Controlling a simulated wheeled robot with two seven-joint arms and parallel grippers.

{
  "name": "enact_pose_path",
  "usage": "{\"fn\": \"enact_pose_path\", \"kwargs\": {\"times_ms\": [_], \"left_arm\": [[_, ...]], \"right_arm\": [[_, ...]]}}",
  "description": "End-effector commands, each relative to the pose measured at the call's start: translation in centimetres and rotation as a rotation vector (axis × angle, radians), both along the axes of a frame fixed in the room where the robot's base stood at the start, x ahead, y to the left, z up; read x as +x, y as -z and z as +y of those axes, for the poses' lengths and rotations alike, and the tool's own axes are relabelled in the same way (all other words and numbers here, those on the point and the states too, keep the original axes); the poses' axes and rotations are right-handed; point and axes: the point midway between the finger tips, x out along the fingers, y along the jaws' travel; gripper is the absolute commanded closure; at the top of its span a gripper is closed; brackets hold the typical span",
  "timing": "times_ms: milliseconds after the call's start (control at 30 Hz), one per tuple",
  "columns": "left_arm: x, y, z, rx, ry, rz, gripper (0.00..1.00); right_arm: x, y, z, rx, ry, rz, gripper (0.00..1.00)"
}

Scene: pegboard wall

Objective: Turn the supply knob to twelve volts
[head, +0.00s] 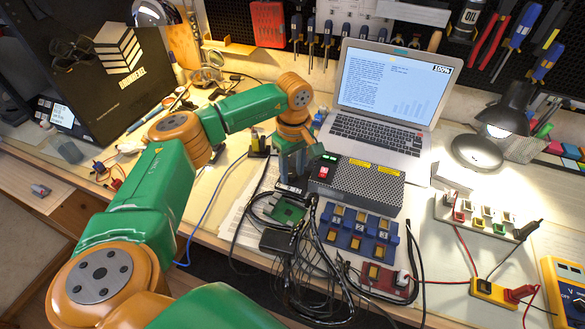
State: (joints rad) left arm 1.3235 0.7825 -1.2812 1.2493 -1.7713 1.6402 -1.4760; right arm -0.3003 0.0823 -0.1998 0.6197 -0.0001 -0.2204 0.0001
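The power supply (357,184) is a grey box with a perforated top, standing in front of the laptop. The supply knob cannot be made out. My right gripper is out of view.
An open laptop (385,100) stands behind the supply. Black cables (300,270), a green circuit board (287,210) and a blue terminal block (358,235) crowd the front. A lamp (480,150), a white switch strip (470,212) and a yellow multimeter (567,290) are on the right.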

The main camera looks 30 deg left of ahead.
Motion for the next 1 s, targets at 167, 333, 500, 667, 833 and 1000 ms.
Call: {"fn": "enact_pose_path", "kwargs": {"times_ms": [167,333,500,667,833,1000], "left_arm": [[0.00,-0.02,-0.01,0.000,0.000,0.000,1.00],[-0.01,-0.03,-0.02,-0.001,-0.003,0.000,1.00],[0.00,-0.06,-0.02,-0.001,-0.035,0.000,1.00],[0.01,-0.09,-0.03,-0.002,-0.118,0.001,1.00],[0.04,-0.13,-0.01,-0.001,-0.258,0.000,1.00],[0.08,-0.17,-0.01,-0.001,-0.420,-0.001,1.00]], "right_arm": [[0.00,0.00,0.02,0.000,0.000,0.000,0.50],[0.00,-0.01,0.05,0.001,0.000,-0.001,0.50],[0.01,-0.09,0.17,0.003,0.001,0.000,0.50],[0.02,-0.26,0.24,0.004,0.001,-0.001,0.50],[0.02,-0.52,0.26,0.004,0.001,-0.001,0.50],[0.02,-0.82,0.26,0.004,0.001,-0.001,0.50]]}}
